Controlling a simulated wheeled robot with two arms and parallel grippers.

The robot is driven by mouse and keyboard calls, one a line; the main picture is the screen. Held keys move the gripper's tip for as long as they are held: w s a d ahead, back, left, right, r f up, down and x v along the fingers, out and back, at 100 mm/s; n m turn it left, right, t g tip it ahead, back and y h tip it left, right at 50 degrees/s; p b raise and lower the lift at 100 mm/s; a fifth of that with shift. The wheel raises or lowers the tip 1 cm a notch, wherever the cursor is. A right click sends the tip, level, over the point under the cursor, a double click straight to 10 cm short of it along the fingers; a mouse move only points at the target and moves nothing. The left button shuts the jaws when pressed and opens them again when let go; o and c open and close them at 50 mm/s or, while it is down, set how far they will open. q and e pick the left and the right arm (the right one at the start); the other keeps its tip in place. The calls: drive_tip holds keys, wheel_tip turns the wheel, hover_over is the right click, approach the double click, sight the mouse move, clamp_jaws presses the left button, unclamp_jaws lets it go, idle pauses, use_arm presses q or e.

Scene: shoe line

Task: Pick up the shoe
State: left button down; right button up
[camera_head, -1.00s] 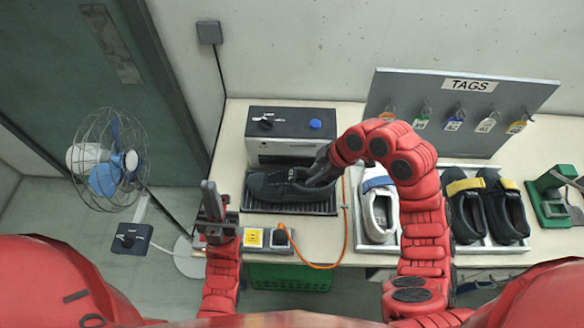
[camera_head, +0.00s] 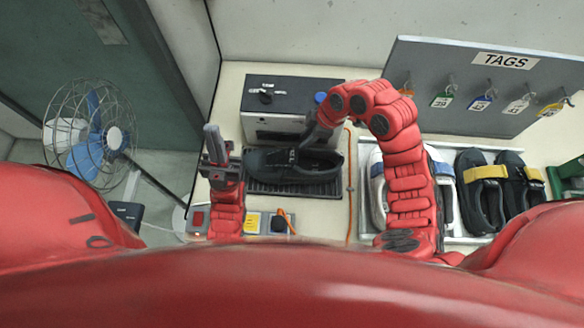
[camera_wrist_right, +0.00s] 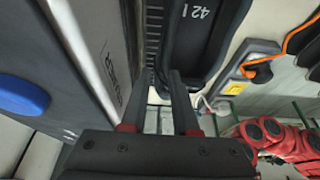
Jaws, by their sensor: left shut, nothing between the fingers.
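A black shoe (camera_head: 275,165) lies sideways on the dark slotted tray (camera_head: 300,189) in front of the machine. In the right wrist view its opening (camera_wrist_right: 192,30) shows an insole marked 42. My right gripper (camera_head: 306,142) is at the shoe's back edge, by the machine front. In the right wrist view the right gripper (camera_wrist_right: 155,85) has its fingers apart, with no shoe visible between them. One fingertip overlaps the shoe's edge in the picture; I cannot tell whether it touches. My left gripper (camera_head: 213,133) is shut and empty, upright left of the shoe.
The grey machine (camera_head: 285,92) with a blue button stands behind the tray. An orange cable (camera_head: 349,190) runs along the tray's right side. Other shoes (camera_head: 485,190) stand in a tray at right, below the TAGS board (camera_head: 480,85). A fan (camera_head: 90,130) stands at left.

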drive_tip(key=shift+x, duration=1)
drive_tip(key=shift+a+f+b, duration=0.15)
drive_tip(key=shift+f+b, duration=0.2)
drive_tip(key=shift+b, duration=0.05)
drive_tip(key=b+x, duration=0.2)
drive_tip(key=x, duration=0.3)
drive_tip(key=shift+c, duration=0.4)
clamp_jaws()
